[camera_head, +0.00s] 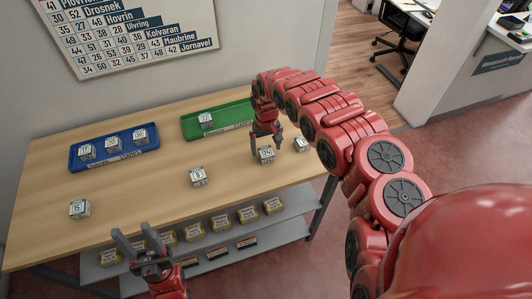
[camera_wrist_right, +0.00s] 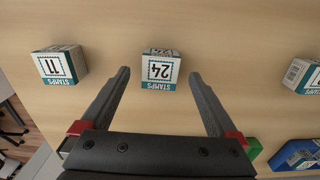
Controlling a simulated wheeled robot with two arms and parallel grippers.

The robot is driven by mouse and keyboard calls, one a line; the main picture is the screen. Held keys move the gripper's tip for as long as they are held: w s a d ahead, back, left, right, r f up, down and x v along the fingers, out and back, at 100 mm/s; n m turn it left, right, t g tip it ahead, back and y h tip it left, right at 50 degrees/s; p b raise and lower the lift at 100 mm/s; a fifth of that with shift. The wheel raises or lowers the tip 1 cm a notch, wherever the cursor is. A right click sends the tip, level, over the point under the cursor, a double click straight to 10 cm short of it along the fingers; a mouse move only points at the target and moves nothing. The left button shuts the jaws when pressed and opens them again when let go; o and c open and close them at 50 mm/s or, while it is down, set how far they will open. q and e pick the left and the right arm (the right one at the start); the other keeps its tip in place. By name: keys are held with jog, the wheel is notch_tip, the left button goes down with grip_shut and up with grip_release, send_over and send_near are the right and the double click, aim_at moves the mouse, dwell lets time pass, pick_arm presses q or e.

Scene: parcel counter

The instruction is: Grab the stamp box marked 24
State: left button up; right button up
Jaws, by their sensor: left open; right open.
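The stamp box marked 24 (camera_wrist_right: 160,69) lies between and just beyond the fingertips of my right gripper (camera_wrist_right: 161,76) in the right wrist view. In the head view this box (camera_head: 266,154) stands on the wooden counter, just below my right gripper (camera_head: 267,142). My right gripper is open and empty, pointing down at the box. My left gripper (camera_head: 130,240) is open and empty at the counter's front edge, away from the box.
A box marked 11 (camera_wrist_right: 59,65) stands beside it; in the head view that box (camera_head: 301,144) is to the right. Boxes marked 8 (camera_head: 198,177) and 15 (camera_head: 80,209) stand on the counter. A blue tray (camera_head: 74,162) holds three boxes; a green tray (camera_head: 228,112) holds one.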

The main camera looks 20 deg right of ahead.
aim_at(266, 151)
jog(key=shift+f+p, duration=0.5)
jog(key=shift+f, duration=1.2)
jog(key=c, duration=1.5)
jog(key=shift+w+r, duration=0.1)
jog(key=shift+r, duration=0.05)
